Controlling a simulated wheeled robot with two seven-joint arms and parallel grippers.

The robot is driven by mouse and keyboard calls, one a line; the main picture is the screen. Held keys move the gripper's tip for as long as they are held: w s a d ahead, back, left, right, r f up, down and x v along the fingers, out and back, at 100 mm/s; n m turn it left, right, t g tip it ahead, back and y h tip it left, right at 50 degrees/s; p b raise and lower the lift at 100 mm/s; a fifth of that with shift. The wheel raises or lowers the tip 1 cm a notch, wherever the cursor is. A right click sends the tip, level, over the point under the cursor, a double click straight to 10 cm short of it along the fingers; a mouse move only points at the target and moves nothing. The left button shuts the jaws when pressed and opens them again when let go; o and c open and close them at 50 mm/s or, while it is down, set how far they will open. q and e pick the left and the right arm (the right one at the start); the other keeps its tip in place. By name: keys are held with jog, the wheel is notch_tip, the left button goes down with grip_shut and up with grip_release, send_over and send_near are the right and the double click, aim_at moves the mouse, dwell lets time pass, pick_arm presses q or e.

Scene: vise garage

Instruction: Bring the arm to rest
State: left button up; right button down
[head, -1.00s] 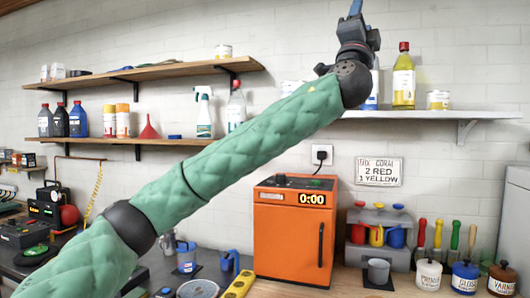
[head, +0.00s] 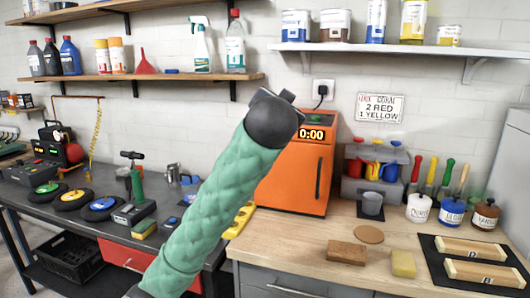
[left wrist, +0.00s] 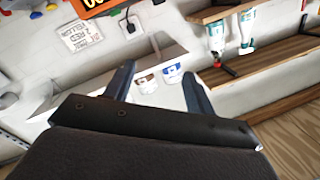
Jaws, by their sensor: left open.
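My left arm, in a green quilted sleeve (head: 212,205), rises from the bottom of the head view. It ends at a dark joint (head: 272,119) in front of the orange oven's upper left corner. The left gripper itself is hidden in the head view. In the left wrist view my left gripper (left wrist: 158,70) shows two blue-grey fingers spread apart, with nothing held between them. White cans (left wrist: 172,72) on a white shelf show beyond the fingers, apart from them. My right gripper is in neither view.
The orange oven (head: 312,165) stands on the wooden counter (head: 290,235). A white shelf (head: 400,49) with cans and wooden shelves (head: 170,78) with bottles hang on the wall. A dark workbench with discs (head: 72,199) is at left. Blocks (head: 347,253) lie on the counter.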

pick_arm(q)
jog(key=s+a+f+n+g+p, duration=0.1)
jog(key=s+a+f+g, duration=0.35)
jog(key=f, duration=0.95)
jog(key=s+a+f+n+g+p, duration=0.15)
jog(key=s+a+f, duration=0.5)
jog(key=f, duration=0.75)
jog(key=s+a+f+n+g+p, duration=0.15)
jog(key=s+a+f+g, duration=0.35)
jog(key=f, duration=0.9)
jog(key=s+f+g+p, duration=0.1)
jog(key=s+f+g, duration=0.1)
jog(key=s+f, duration=0.9)
jog(key=s+a+f+n+g+p, duration=0.1)
jog(key=s+f+g, duration=0.1)
jog(key=s+f, duration=0.9)
jog(key=s, duration=0.6)
jog(key=shift+s+a+n+y, duration=0.2)
jog(key=shift+a+n+y, duration=0.1)
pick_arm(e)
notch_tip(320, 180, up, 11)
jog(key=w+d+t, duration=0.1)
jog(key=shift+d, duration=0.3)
pick_arm(q)
jog(key=shift+c, duration=0.4)
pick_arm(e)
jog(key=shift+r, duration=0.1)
